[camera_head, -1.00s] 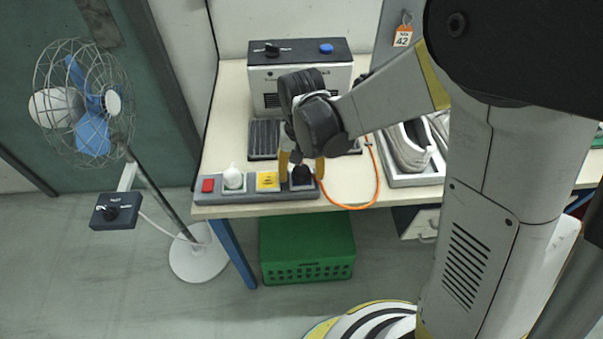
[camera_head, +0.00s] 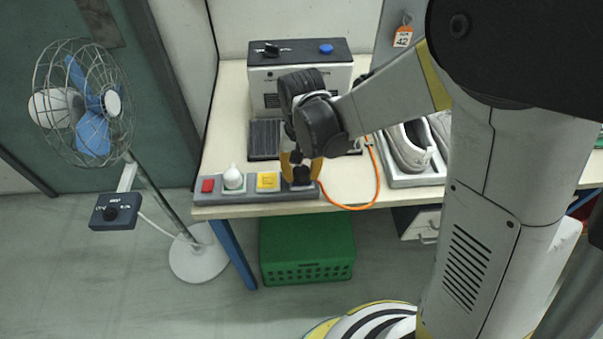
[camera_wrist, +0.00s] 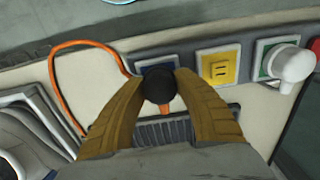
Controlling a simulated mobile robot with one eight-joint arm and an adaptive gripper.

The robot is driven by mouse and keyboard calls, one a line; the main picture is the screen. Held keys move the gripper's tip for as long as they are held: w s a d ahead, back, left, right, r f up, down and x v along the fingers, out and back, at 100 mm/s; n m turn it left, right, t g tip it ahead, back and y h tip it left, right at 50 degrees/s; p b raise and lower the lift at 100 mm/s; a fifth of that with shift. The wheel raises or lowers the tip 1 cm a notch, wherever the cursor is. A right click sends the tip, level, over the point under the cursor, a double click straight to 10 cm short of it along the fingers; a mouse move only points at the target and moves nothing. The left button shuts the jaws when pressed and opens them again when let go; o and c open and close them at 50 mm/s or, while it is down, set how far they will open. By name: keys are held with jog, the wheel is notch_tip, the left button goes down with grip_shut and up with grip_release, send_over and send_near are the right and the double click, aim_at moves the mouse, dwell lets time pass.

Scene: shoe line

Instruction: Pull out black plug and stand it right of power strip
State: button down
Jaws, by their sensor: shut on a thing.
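The black plug (camera_wrist: 159,86) is between the two yellow fingers of my gripper (camera_wrist: 160,88), which is shut on it. In the head view the plug (camera_head: 301,174) is at the right end of the grey power strip (camera_head: 241,196), over its blue-framed socket (camera_wrist: 150,63). I cannot tell whether it is fully seated. My gripper (camera_head: 301,168) comes down on it from above. The strip also holds a yellow socket (camera_head: 267,181), a white plug (camera_head: 233,176) in a green socket and a red switch (camera_head: 208,186).
An orange cable (camera_head: 345,208) loops on the table right of the strip. A shoe tray (camera_head: 412,181) lies further right. A grey machine (camera_head: 300,73) stands behind. The strip lies along the table's front edge, above a green crate (camera_head: 307,248). A fan (camera_head: 83,103) stands left.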

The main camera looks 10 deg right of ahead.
aim_at(303, 169)
jog(key=shift+r, duration=0.1)
jog(key=shift+r+p, duration=2.25)
jog(key=shift+r, duration=0.65)
jog(key=shift+d, duration=0.15)
